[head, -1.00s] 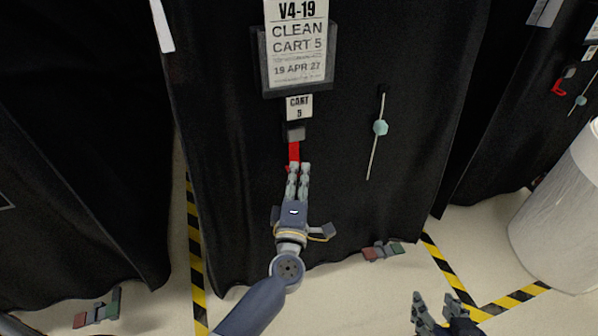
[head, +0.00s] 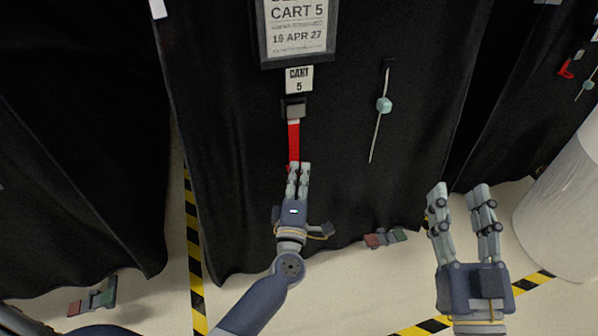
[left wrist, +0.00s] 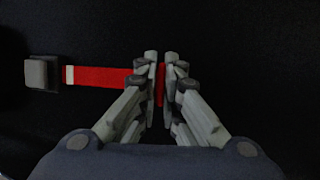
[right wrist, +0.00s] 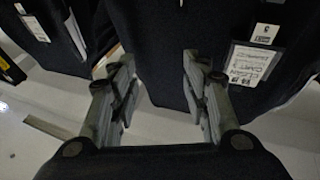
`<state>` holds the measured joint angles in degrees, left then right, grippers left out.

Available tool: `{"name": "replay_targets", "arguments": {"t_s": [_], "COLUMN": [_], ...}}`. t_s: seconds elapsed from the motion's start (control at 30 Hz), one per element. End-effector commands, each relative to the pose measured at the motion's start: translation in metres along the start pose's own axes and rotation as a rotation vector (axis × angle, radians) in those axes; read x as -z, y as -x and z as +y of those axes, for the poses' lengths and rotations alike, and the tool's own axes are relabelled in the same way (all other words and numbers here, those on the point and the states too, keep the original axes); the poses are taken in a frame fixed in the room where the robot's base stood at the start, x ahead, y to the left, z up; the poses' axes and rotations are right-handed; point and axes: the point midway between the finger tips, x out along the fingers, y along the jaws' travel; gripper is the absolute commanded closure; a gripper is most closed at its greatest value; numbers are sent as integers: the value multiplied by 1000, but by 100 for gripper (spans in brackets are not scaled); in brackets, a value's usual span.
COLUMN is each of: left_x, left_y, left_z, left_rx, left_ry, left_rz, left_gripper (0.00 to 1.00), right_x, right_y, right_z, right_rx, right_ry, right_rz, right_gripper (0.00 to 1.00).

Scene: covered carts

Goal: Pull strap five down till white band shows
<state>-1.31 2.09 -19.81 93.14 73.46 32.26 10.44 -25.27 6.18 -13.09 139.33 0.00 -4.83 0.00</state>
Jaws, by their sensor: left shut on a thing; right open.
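The red strap (head: 293,140) hangs below a grey buckle (head: 294,110) under the "CART 5" tag (head: 299,80) on the black cover. My left gripper (head: 298,170) is shut on the strap's lower part. In the left wrist view the strap (left wrist: 110,77) runs from the buckle (left wrist: 40,72) to my left fingers (left wrist: 160,75). A white band (left wrist: 69,75) shows on the strap just beside the buckle. My right gripper (head: 461,195) is open and empty in front of the cover's lower right; its fingers (right wrist: 160,85) also show in the right wrist view.
A cord with a teal bead (head: 384,105) hangs right of the strap. A sign (head: 297,30) is above the tag. A pale wrapped cylinder (head: 565,210) stands at right. Black covers flank this cart, with striped floor tape (head: 195,260) between.

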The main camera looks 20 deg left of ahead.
Motion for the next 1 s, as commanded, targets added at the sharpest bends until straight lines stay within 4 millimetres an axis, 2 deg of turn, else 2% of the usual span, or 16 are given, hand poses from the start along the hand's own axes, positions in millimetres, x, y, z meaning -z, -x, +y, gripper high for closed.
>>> {"name": "replay_targets", "arguments": {"t_s": [0.03, 0.2, 0.5, 0.6, 0.63, 1.0], "left_x": [-1, -2, -2, -2, -2, -1], "left_y": [4, 5, 5, 5, 5, 7], "left_z": [-11, -14, -14, -14, -14, -10], "left_rx": [13, 14, 15, 15, 15, 7], "left_ry": [-2, -1, -2, -2, -2, -1], "left_rz": [-3, -4, -4, -4, -4, -2], "left_gripper": [100, 100, 100, 76, 73, 73], "right_x": [4, 19, 21, 20, 20, 21], "right_y": [0, 1, 1, 1, 1, 1], "right_z": [-1, -3, -3, -3, -3, -2], "right_rx": [2, 5, 6, 6, 6, 5], "right_ry": [-1, -4, -4, -4, -4, -4], "right_rz": [34, 103, 109, 109, 109, 108], "right_gripper": [57, 57, 57, 57, 57, 57]}}
